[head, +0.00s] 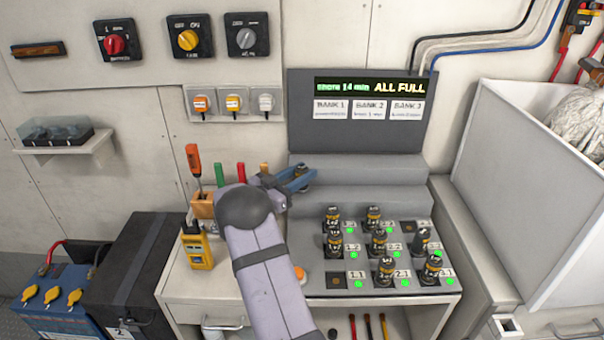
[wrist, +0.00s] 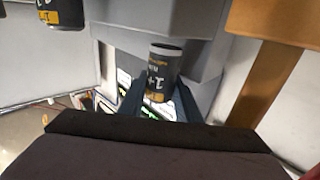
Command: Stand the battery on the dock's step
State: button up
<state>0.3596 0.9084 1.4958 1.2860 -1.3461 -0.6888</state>
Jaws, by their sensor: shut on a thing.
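My gripper (head: 299,181) is at the left end of the dock's grey step (head: 375,172), below the display panel. Its blue fingers are shut on a dark battery (head: 301,169), whose top just shows between them. In the wrist view the held battery (wrist: 163,70) is black with a grey cap and an orange band, and the fingers (wrist: 158,103) lie on both sides of it. I cannot tell whether its base touches the step. The dock (head: 318,238) holds several similar batteries, such as one (head: 378,243) in the middle, with green lights beside them.
The dock's display (head: 369,87) reads ALL FULL. Two sockets look empty, one at front left (head: 335,281) and one at back right (head: 410,227). A wooden tool holder (head: 203,205) with a screwdriver and a yellow meter (head: 198,250) stand left of my arm. A white bin wall (head: 520,190) rises at right.

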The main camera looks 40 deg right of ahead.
jog(key=o, duration=1)
jog(key=shift+s+a+f, duration=0.1)
jog(key=shift+s+f, duration=0.1)
jog(key=shift+f, duration=0.65)
jog(key=shift+o, duration=1.4)
jog(key=shift+s+a+r, duration=0.1)
jog(key=shift+s, duration=0.05)
jog(key=shift+w+r, duration=0.2)
jog(key=shift+r, duration=0.35)
jog(key=r, duration=0.3)
jog(key=r+b, duration=0.1)
jog(key=r, duration=0.6)
jog(key=shift+s+r, duration=0.2)
jog(key=shift+s, duration=0.05)
